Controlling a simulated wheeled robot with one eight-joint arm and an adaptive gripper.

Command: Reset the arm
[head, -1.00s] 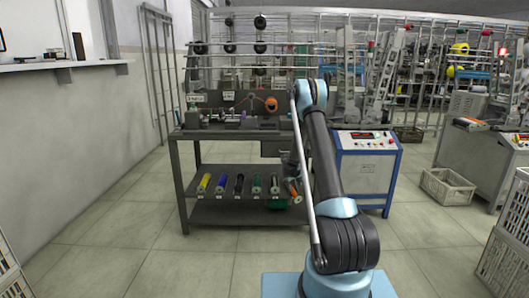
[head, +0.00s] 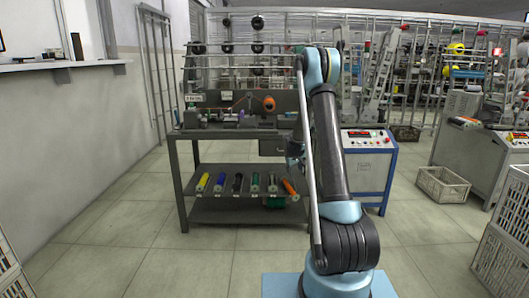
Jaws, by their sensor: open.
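My arm (head: 328,150) rises from the light blue base at the bottom centre, with its blue elbow high. From there the forearm reaches away and is mostly hidden. My gripper (head: 294,160) shows small and dark just left of the upper arm, in front of the bench's right side. It is open, and I see nothing held in it. Its fingertips are too small to make out clearly.
The dark winding bench (head: 188,160) stands ahead, with an orange spool (head: 269,104) on its machine. A blue-framed control cabinet (head: 368,170) and a crate (head: 442,185) stand right.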

